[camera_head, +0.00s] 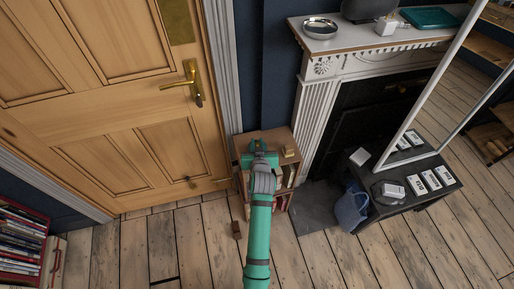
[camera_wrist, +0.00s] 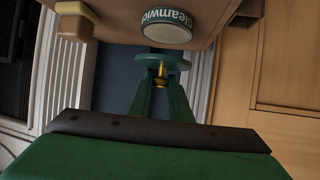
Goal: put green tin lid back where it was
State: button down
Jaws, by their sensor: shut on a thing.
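In the wrist view, the green lid (camera_wrist: 163,61) is a flat disc with a brass knob, and my gripper (camera_wrist: 161,84) is shut on the knob. A round tin (camera_wrist: 168,30) with a dark green "Gleamwich" label stands on the small wooden bookcase (camera_wrist: 122,22). Its pale round end faces the lid, and the lid appears close to it but apart. In the head view, my gripper (camera_head: 259,147) is over the bookcase top (camera_head: 280,137); the arm hides much of the lid and tin there.
A yellowish block-like object (camera_head: 290,152) sits at the right of the bookcase top and also shows in the wrist view (camera_wrist: 76,20). The wooden door (camera_head: 120,110) is to the left, the white fireplace surround (camera_head: 315,110) to the right. A blue basket (camera_head: 351,208) stands on the floor.

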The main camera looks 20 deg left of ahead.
jog(key=shift+w+a+f, duration=0.2)
jog(key=shift+w+f, duration=0.05)
jog(key=shift+f, duration=0.15)
jog(key=shift+w+f, duration=0.1)
jog(key=shift+f, duration=1.45)
jog(key=shift+f, duration=0.1)
